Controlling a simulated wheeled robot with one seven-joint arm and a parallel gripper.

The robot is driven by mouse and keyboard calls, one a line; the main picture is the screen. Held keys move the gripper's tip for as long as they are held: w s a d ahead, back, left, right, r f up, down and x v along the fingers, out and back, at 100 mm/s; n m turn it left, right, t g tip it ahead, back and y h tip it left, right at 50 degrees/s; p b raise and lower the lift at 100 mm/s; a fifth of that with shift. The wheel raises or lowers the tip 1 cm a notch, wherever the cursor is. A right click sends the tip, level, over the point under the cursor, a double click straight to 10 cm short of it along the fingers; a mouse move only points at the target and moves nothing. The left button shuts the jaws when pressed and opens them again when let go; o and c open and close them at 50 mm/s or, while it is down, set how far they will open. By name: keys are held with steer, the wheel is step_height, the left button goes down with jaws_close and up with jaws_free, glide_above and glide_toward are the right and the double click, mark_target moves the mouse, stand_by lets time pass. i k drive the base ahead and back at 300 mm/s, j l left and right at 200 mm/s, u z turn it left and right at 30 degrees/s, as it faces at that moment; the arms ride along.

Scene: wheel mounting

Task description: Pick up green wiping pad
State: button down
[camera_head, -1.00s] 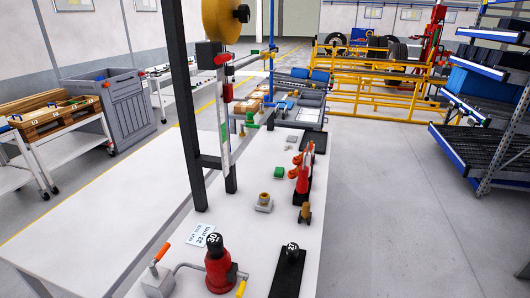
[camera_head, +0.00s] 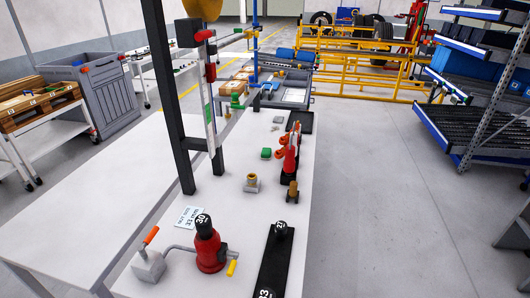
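A small green block, which looks like the green wiping pad (camera_head: 266,153), lies on the white table (camera_head: 240,215) in the head view. It sits in the middle stretch of the table, left of a red tool standing on a black base. Nothing covers it. My gripper and arm are not in view, so their position relative to the pad does not show.
Near the pad stand a red tool (camera_head: 289,150), a brass fitting on a grey base (camera_head: 251,183) and a brass piece (camera_head: 292,191). A red jack-like tool (camera_head: 208,248) is nearer. A black post (camera_head: 168,95) rises left. Open floor (camera_head: 375,200) lies right.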

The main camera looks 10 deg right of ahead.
mark_target(266, 153)
steer(key=i+l+u, duration=0.25)
steer(key=u, duration=0.15)
steer(key=i+l+u, duration=0.15)
steer(key=l+u, duration=0.25)
steer(key=i+l, duration=0.15)
steer(key=l, duration=0.25)
steer(key=i+l+u, duration=0.15)
steer(key=l, duration=0.3)
steer(key=i+l, duration=0.1)
steer(key=l, duration=0.3)
steer(key=i+l+u, duration=0.1)
steer(key=l, duration=0.35)
steer(key=i+l, duration=0.15)
steer(key=l, duration=0.25)
steer(key=i+l+u, duration=0.15)
steer(key=l, duration=0.3)
steer(key=i+l, duration=0.1)
steer(key=l, duration=0.5)
steer(key=i+l, duration=0.1)
steer(key=l, duration=0.45)
steer(key=i+l, duration=0.1)
steer(key=l, duration=0.5)
steer(key=i+l, duration=0.1)
steer(key=l, duration=0.45)
steer(key=i+j, duration=0.15)
steer(key=j, duration=0.15)
steer(key=i+j, duration=0.1)
steer(key=j, duration=0.2)
